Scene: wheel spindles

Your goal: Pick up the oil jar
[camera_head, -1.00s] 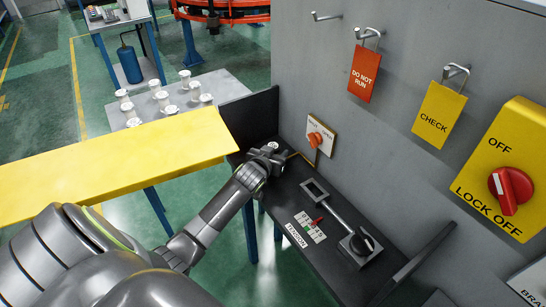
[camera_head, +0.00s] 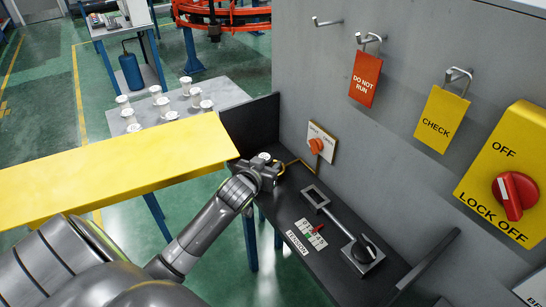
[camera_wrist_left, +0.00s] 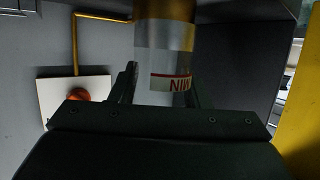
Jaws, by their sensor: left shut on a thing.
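The oil jar (camera_wrist_left: 165,55) is a clear cylinder with amber at its upper end in the left wrist view. It carries a white label with red "MIN" lettering, upside down in this picture. My left gripper (camera_wrist_left: 163,85) is shut on it, with one dark finger on each side. In the head view my left gripper (camera_head: 264,172) is at the far end of the black shelf, near the grey cabinet wall. There the gripper hides most of the jar, and only a small pale top shows. My right gripper is not in view.
The black shelf (camera_head: 345,277) holds a tension lever (camera_head: 338,225). An orange valve knob (camera_head: 316,146) with a pipe is on the wall close to the gripper. A yellow beam (camera_head: 110,180) lies left of it. Hanging tags and a lock-off switch (camera_head: 515,195) are to the right.

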